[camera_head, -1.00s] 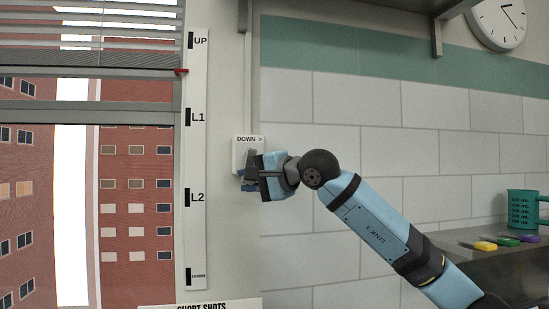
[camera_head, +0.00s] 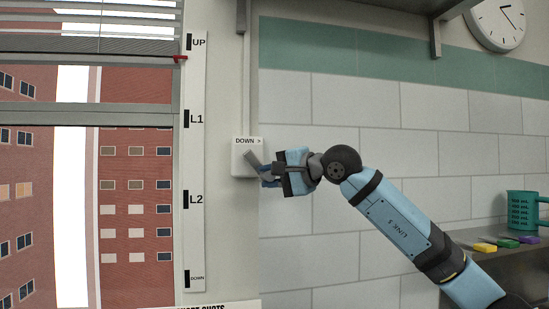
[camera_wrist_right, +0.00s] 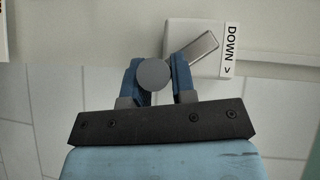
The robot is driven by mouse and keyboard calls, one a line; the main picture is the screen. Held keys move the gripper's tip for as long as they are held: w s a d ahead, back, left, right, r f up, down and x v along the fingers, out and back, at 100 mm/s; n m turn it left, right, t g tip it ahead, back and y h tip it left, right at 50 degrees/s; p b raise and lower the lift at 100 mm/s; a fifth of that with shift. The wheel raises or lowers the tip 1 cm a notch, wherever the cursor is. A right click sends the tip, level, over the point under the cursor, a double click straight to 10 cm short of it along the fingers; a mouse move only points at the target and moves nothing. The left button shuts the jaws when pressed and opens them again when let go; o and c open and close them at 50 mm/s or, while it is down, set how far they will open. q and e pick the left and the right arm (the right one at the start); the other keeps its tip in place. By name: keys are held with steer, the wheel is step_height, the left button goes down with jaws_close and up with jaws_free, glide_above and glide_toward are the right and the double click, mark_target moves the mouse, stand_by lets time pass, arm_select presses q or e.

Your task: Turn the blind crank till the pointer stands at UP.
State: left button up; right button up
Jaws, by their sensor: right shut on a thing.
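The red pointer (camera_head: 180,58) stands on the scale strip (camera_head: 196,150), a little below the UP mark and well above L1. The blind crank (camera_head: 254,159) is a grey arm on a white box (camera_head: 246,146) labelled "DOWN >". In the head view it slants down and right from the box. My right gripper (camera_head: 268,176) is shut on the crank's knob. In the right wrist view the round grey knob (camera_wrist_right: 153,74) sits between the blue fingers, and the crank arm (camera_wrist_right: 203,52) runs up and right from behind it. My left gripper is not in view.
The blind (camera_head: 100,42) hangs at the upper part of the window. A shelf (camera_head: 515,262) at right holds a teal measuring cup (camera_head: 522,210) and several small coloured things. The tiled wall around my right arm is clear.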

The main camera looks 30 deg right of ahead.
steer(key=shift+o, duration=0.2)
steer(key=shift+s+d+r+p, duration=0.1)
steer(key=shift+d+r+p, duration=0.2)
steer(key=shift+r, duration=0.3)
steer(key=shift+s+d+r+p, duration=0.1)
steer(key=shift+d+r+p, duration=0.1)
steer(key=shift+r+p, duration=0.3)
steer(key=shift+d, duration=0.15)
steer(key=shift+c, duration=0.2)
steer(key=shift+a, duration=0.2)
steer(key=shift+a+r, duration=0.1)
